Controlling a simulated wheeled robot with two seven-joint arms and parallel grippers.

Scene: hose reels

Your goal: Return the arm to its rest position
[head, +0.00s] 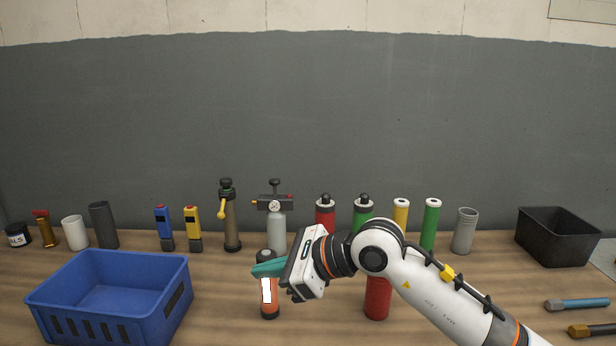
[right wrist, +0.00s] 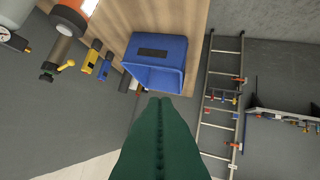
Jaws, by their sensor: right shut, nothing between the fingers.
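My right arm reaches in from the lower right of the head view. Its gripper (head: 262,269) has green fingers pressed together and empty, pointing left. The fingers overlap the upper part of an orange cylinder (head: 269,311) with a black cap and white label; I cannot tell whether they touch it. In the right wrist view the shut green fingers (right wrist: 159,103) point toward the blue crate (right wrist: 157,79). My left gripper is not in view.
The open blue crate (head: 95,318) stands at the front left of the wooden table. A black bin (head: 556,250) stands at the right. Several canisters line the back, including a gauge bottle (head: 276,230). A red cylinder (head: 377,300) stands below my forearm. Tools (head: 577,304) lie at the right.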

